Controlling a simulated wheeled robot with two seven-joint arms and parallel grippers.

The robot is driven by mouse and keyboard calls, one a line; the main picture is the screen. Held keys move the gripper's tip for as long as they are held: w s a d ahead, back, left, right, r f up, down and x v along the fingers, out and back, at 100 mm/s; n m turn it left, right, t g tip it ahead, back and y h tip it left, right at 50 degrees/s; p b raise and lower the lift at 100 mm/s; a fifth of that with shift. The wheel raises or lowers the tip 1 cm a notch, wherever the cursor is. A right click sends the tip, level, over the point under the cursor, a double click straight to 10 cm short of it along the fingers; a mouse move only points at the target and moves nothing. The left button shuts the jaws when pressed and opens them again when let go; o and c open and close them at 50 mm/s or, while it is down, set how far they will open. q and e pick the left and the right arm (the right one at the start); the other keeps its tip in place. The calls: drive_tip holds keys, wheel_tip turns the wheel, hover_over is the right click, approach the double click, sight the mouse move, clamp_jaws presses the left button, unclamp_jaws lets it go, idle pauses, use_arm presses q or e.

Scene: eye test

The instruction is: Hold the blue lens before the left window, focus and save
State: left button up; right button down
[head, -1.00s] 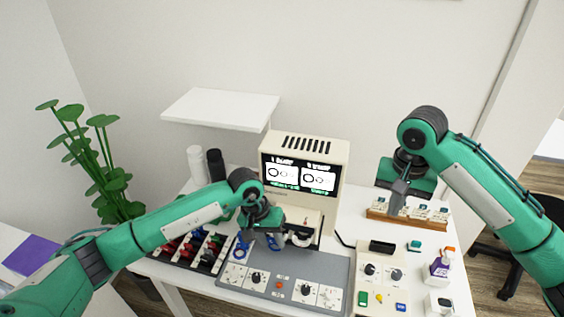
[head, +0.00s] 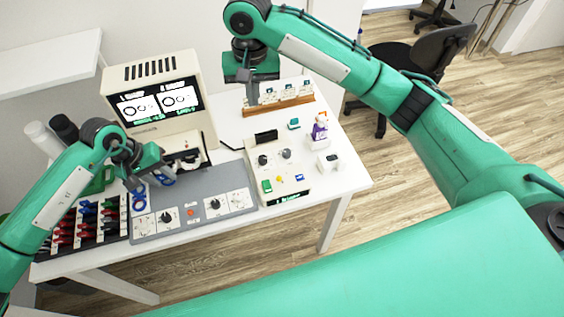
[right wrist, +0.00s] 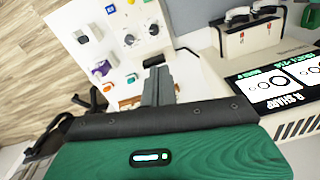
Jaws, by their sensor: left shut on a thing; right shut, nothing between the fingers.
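The tester (head: 155,128) is a cream machine with a two-panel screen (head: 157,103). In the right wrist view one panel of the screen (right wrist: 275,88) reads "R SHARP". My left gripper (head: 157,174) is shut on a blue lens (head: 166,180) at the left of the tester's front. It hides the left window, so I cannot tell how well they line up. The right window (head: 190,160) shows beside it. A second blue ring (head: 139,203) is at the rack's right edge. My right gripper (head: 252,97) is shut and empty, near the wooden card rack (head: 282,106).
A grey panel (head: 175,194) with knobs and a red button (head: 190,212) lies before the tester. Right of it is a control box (head: 290,168) with two knobs and green, yellow and blue buttons. A purple bottle (head: 319,134) and the lens rack (head: 100,238) flank these.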

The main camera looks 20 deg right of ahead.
drive_tip(key=s+a+f+m+t+y, duration=0.2)
drive_tip(key=s+a+f+m+y, duration=0.15)
drive_tip(key=a, duration=0.35)
drive_tip(key=m+t+h, duration=0.2)
drive_tip(key=m+t, duration=0.5)
drive_tip(key=m, duration=1.2)
hover_over(300, 178)
wheel_tip(300, 178, down, 10)
drive_tip(key=shift+s+d, duration=0.25)
drive_tip(key=shift+s, duration=0.15)
drive_tip(key=shift+f, duration=4.35)
drive_tip(key=shift+f, duration=0.4)
